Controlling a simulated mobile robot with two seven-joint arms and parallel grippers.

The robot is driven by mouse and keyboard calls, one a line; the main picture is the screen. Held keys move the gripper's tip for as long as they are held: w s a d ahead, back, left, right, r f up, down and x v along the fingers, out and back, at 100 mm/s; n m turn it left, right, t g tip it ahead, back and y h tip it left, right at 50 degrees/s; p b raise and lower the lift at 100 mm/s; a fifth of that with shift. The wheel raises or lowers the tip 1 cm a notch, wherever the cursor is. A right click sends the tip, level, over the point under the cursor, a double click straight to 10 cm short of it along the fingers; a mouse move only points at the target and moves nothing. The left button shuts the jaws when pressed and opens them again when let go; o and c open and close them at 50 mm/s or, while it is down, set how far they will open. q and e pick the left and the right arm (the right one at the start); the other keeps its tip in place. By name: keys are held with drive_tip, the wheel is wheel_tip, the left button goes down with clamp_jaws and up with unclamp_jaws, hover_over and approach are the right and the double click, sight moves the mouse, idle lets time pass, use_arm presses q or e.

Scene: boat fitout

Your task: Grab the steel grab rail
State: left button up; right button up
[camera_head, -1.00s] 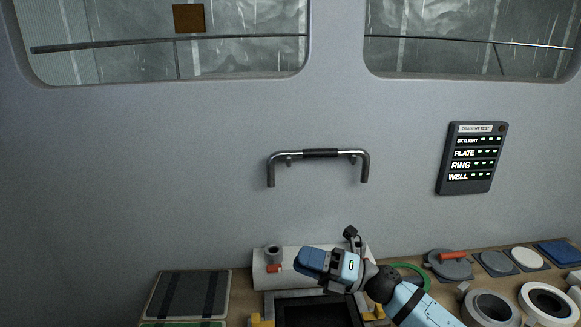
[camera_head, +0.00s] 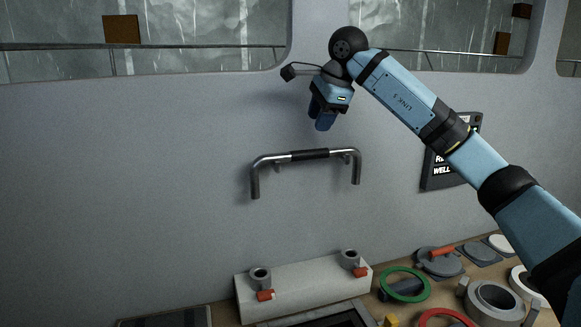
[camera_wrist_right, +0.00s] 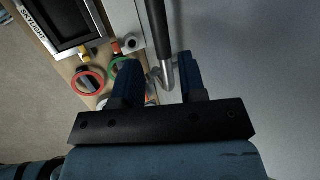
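The steel grab rail (camera_head: 270,160) is a bent chrome bar with a dark middle grip, fixed to the grey wall. My right gripper (camera_head: 322,125) is above the rail's middle, fingers pointing down, with a visible gap to the bar. In the right wrist view the gripper (camera_wrist_right: 157,68) has its two blue fingers apart and nothing clamped. The rail (camera_wrist_right: 157,28) shows there between and beyond the fingertips, its bent end near the right finger. My left gripper is not in view.
A draught test panel (camera_head: 437,171) hangs on the wall, partly hidden behind my right arm. Below is a bench with a white block (camera_head: 305,292) carrying two pipe stubs, a green ring (camera_head: 425,291), a red ring (camera_head: 428,313) and grey fittings. The wall left of the rail is clear.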

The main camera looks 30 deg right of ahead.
sight(311, 153)
drive_tip(key=x, duration=0.8)
drive_tip(key=shift+d+f, duration=0.1)
drive_tip(key=shift+d, duration=0.1)
drive_tip(key=shift+d+p+x, duration=0.1)
drive_tip(key=shift+p+x, duration=0.1)
drive_tip(key=shift+x, duration=1.15)
drive_tip(key=shift+d+p+x, duration=0.15)
drive_tip(key=shift+p+x, duration=0.05)
drive_tip(key=shift+x, duration=1.15)
drive_tip(key=shift+s, duration=0.25)
clamp_jaws()
